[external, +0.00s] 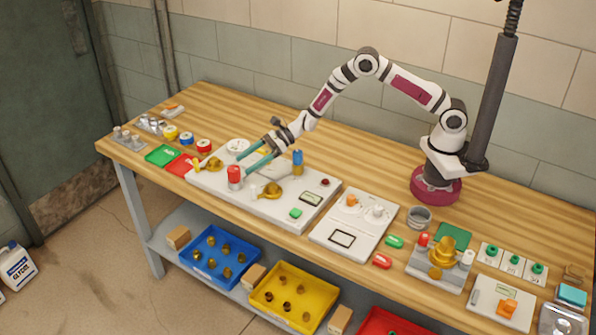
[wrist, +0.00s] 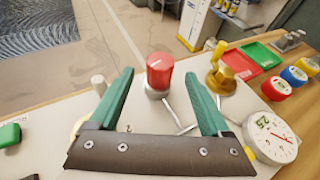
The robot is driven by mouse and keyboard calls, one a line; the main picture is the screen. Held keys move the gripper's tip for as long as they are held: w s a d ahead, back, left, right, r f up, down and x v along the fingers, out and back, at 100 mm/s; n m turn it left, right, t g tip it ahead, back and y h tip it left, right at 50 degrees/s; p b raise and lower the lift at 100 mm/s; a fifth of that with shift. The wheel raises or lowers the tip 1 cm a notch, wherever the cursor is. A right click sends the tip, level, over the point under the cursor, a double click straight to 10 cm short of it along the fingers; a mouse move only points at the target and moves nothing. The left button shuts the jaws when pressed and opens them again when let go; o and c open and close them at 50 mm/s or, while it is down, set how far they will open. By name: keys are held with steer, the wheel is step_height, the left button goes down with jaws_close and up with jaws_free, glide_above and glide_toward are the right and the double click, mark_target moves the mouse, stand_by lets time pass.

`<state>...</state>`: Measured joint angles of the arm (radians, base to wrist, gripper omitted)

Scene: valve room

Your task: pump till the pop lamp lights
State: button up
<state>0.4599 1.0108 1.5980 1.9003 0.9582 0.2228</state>
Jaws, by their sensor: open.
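My gripper (external: 242,164) is open over the left part of a pale panel (external: 262,212) on the bench. A red-capped cylinder (external: 234,172) with a metal base stands at its fingertips. In the wrist view the red cap (wrist: 160,70) shows between the two teal fingertips (wrist: 159,75), with gaps on both sides; I cannot tell if it is within their reach in depth. A round white dial (wrist: 270,138) with red needle is at right. A small dark red dome (external: 325,182) on the panel looks unlit; no lamp label is readable.
Brass valves (external: 270,190) and (wrist: 222,80) stand on the panel near the gripper. A blue-topped part (external: 297,160) stands behind. A green block (external: 296,213) and a small display (external: 311,198) are at the panel's right. Another white panel (external: 352,225) lies further right.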

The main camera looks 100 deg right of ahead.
steer(key=v, duration=0.7)
stand_by(0.6)
